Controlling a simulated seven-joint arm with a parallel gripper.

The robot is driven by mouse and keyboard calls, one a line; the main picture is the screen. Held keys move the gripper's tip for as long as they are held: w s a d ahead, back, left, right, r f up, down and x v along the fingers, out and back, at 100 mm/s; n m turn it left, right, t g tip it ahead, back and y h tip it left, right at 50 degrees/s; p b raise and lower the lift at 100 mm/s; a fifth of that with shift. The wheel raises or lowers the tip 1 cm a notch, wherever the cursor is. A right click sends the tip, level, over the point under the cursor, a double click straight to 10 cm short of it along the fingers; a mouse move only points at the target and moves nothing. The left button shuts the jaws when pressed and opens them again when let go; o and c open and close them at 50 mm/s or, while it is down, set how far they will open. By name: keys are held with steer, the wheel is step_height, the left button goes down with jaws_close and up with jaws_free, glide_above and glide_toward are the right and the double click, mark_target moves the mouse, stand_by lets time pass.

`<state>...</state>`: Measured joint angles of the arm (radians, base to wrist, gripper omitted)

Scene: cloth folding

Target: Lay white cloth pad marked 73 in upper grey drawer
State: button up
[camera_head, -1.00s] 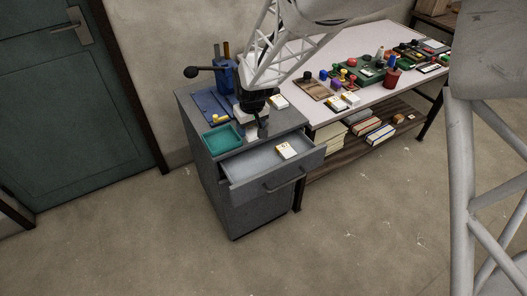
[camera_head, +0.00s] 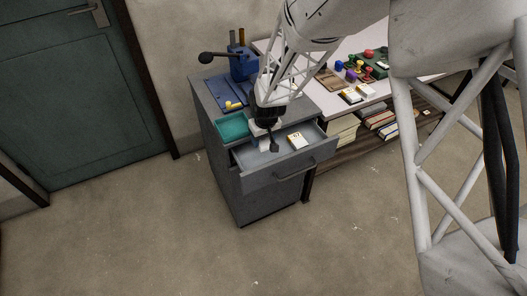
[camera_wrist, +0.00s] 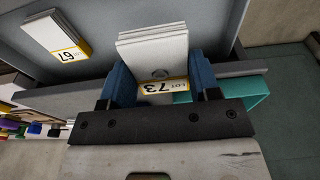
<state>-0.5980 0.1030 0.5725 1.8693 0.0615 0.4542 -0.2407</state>
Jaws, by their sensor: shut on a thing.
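The white cloth pad (camera_wrist: 153,54) has a yellow-edged label reading LOT 73. My gripper (camera_wrist: 158,85) is shut on it, with a blue finger on each side in the wrist view. In the head view my gripper (camera_head: 268,141) is over the left part of the open upper grey drawer (camera_head: 252,158), and the held pad (camera_head: 262,143) shows only in part behind it. I cannot tell whether the pad touches the drawer floor. Another white pad, marked 67 (camera_wrist: 52,34), lies in the drawer to the right in the head view (camera_head: 297,139).
A teal tray (camera_head: 231,128) sits on the cabinet top beside the drawer. A blue press with a black-knobbed lever (camera_head: 243,64) stands behind. A white table (camera_head: 330,100) with stamps and pads adjoins on the right. Drawer floor is bare between the pads.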

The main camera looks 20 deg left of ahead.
mark_target(263, 156)
steer(key=shift+f, duration=1.75)
steer(key=shift+f, duration=1.95)
steer(key=shift+f, duration=0.15)
steer(key=o, duration=0.9)
steer(key=shift+s+d+r, duration=0.2)
steer(key=shift+r, duration=1.85)
steer(key=shift+s+d+r, duration=0.2)
steer(key=shift+s+r, duration=0.05)
steer(key=shift+r, duration=1.75)
steer(key=shift+s+d+r, duration=0.2)
steer(key=shift+r, duration=1.85)
